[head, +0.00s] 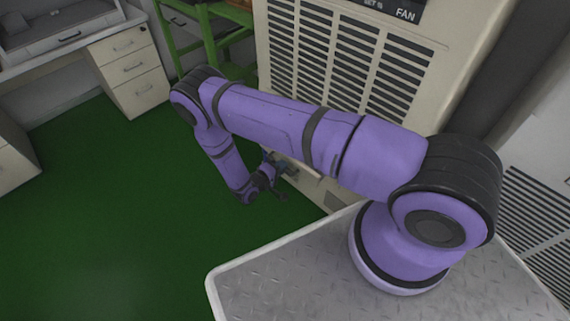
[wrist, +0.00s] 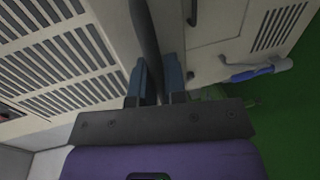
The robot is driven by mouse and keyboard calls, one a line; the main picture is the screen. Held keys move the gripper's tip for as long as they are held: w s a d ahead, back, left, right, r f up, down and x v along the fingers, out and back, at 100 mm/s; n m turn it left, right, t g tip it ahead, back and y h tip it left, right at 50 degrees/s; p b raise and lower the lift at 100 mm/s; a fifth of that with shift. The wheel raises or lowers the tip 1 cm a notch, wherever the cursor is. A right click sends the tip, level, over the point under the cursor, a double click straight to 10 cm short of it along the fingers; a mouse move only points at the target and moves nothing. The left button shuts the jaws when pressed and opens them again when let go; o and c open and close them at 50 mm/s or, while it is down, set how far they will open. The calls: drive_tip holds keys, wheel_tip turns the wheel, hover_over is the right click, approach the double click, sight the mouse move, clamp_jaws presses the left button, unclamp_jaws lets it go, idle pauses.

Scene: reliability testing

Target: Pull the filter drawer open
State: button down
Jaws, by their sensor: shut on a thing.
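The cream cabinet (head: 345,70) with slatted vents and a FAN label stands upright beyond my arm. My gripper (head: 278,172) is low at its front, small and partly hidden by my arm in the head view. In the wrist view, the two blue-grey fingers of my gripper (wrist: 159,75) are closed on a long dark bar (wrist: 146,35), which looks like the drawer's handle. The bar runs between the fingers along the cream front. I cannot tell the filter drawer's outline or how far it stands out.
A blue-handled tool or lever (wrist: 252,73) sits beside the cabinet's lower panel (wrist: 218,25). Green floor (head: 110,210) is clear at left. A desk with drawers (head: 128,70) and a green frame (head: 205,35) stand behind. My metal platform is in front.

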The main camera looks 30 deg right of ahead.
drive_tip(key=c, duration=1.2)
unclamp_jaws()
drive_tip(key=v, duration=1.1)
